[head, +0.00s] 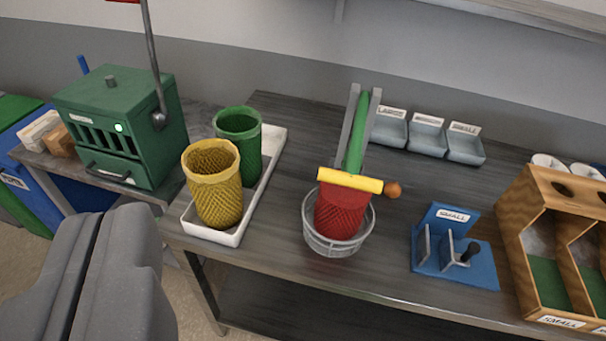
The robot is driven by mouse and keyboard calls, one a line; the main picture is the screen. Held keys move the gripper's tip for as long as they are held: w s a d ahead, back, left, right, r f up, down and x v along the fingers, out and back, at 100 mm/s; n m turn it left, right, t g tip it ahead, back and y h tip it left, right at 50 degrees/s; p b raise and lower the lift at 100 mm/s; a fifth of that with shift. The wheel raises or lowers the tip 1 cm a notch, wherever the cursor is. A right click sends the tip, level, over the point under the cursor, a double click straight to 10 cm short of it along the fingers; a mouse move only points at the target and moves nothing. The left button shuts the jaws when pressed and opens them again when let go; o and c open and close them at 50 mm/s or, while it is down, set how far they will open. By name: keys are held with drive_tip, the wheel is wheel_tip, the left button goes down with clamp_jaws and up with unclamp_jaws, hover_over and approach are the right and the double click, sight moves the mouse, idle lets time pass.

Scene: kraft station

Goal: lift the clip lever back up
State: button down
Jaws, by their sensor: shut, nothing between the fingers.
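No part is labelled as the clip lever. A yellow bar (349,181) with an orange ball at its right end lies level across the top of a red mesh cup (340,213). A green strip (356,135) runs back from the bar between two grey rails. A blue stand (456,262) marked SMALL, with a short black knob, is to the right. My gripper (103,214) is at lower left, its fingers shut and empty, well apart from these things.
A white tray (224,238) holds a yellow mesh cup (212,187) and a green cup (239,139). A green machine (120,125) with an upright rod stands left. Small grey bins (427,137) are at the back; a wooden rack (540,215) is at right. Bare table (292,133) shows between tray and rails.

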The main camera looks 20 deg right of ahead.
drive_tip(key=shift+a, duration=0.1)
drive_tip(key=w+d+f+n+g+h+p, duration=0.1)
drive_tip(key=w+d+f+g+h, duration=0.25)
drive_tip(key=f, duration=0.75)
drive_tip(key=w+d+f+n+g+h+p, duration=0.1)
drive_tip(key=w+d+f+g+h+p, duration=0.2)
drive_tip(key=f, duration=0.7)
drive_tip(key=d+f+n+g+h+p, duration=0.35)
drive_tip(key=d+f+g+h, duration=0.6)
drive_tip(key=d, duration=0.45)
drive_tip(key=w+a+f+n+t+p, duration=0.1)
drive_tip(key=w+a+f+n+t, duration=0.3)
drive_tip(key=n+t, duration=0.5)
drive_tip(key=w+a+f+n+t+p, duration=0.1)
drive_tip(key=w+a+f+n+t, duration=0.3)
drive_tip(key=n+t, duration=0.5)
drive_tip(key=w+a+n, duration=0.1)
drive_tip(key=w+a, duration=0.1)
drive_tip(key=shift+w+f+t+h, duration=0.15)
drive_tip(key=shift+w+t+h, duration=0.15)
drive_tip(key=shift+w+h, duration=0.1)
